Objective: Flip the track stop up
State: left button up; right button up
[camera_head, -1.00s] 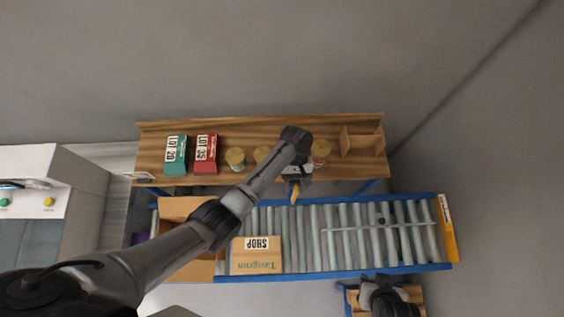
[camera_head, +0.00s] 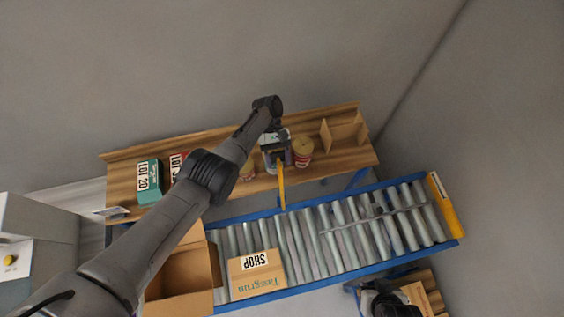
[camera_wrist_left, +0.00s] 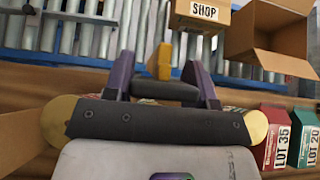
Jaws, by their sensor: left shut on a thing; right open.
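The yellow track stop (camera_head: 281,185) shows in the head view as a narrow bar at the far blue rail of the roller conveyor, extending from the rail toward the shelf. My left gripper (camera_head: 277,156) is at its shelf-side end. In the left wrist view the yellow stop (camera_wrist_left: 163,62) lies between the two purple fingers of my left gripper (camera_wrist_left: 160,68), which is shut on it; the exact contact is hard to see. My right gripper (camera_head: 385,304) is open and low at the right, over a wooden piece, partly cut off by the frame edge.
The roller conveyor (camera_head: 330,240) carries a SHOP box (camera_head: 256,274); an open carton (camera_head: 185,275) stands at its left. The wooden shelf (camera_head: 125,188) behind holds a green LOT 20 box (camera_head: 149,180), a red box (camera_head: 177,163) and cans (camera_head: 303,150). A yellow plate (camera_head: 445,205) closes the right end.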

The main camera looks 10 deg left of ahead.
pick_arm(q)
jog(key=shift+a, duration=0.1)
jog(key=o, duration=1.3)
jog(key=shift+w, duration=0.1)
pick_arm(e)
jog(key=shift+a, duration=0.2)
